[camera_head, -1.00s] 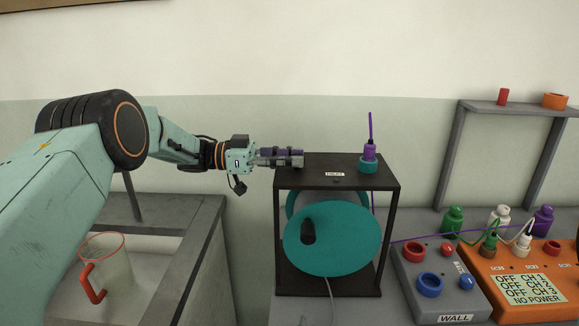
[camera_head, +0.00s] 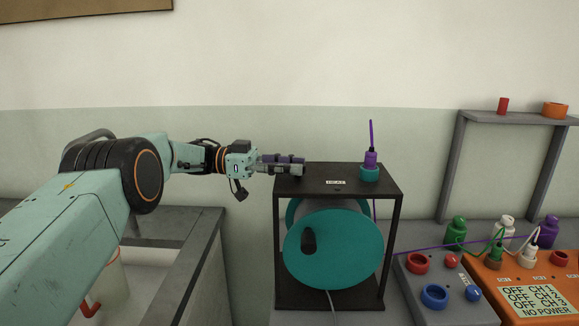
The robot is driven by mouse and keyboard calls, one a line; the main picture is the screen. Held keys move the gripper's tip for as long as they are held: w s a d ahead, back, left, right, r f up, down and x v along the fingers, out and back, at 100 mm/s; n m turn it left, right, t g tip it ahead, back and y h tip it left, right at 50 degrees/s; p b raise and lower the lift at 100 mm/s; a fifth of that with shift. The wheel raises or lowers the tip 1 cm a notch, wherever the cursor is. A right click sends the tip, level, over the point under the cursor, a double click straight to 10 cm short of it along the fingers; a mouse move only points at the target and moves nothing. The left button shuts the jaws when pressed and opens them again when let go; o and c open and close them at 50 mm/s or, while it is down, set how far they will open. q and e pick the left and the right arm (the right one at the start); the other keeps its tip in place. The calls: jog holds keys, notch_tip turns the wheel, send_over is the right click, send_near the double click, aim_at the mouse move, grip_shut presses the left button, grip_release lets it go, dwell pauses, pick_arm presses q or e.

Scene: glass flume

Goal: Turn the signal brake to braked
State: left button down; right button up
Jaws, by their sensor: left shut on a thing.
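A black open frame (camera_head: 394,240) holds a teal reel (camera_head: 350,258) with a dark crank handle (camera_head: 308,239) on its face. A small label sits on the frame's top. My left gripper (camera_head: 296,166) reaches in from the left, level with the top's left rear part. It is shut on what looks like the signal brake, which its fingers hide almost wholly, so its setting cannot be read. A purple plug (camera_head: 371,160) stands upright in a teal socket (camera_head: 369,174) at the top's right side. My right gripper is not in view.
A grey WALL box (camera_head: 440,270) and an orange panel (camera_head: 510,275) reading NO POWER stand at the right. A thin purple cable runs from the reel toward them. A grey shelf (camera_head: 515,117) stands behind. A sink with a red-handled jug is at lower left.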

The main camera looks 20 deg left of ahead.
pick_arm(q)
jog(key=shift+r, duration=0.1)
jog(key=c, duration=1)
grip_release()
jog(key=shift+d, duration=0.15)
notch_tip(320, 180, up, 10)
jog(key=shift+f, duration=0.1)
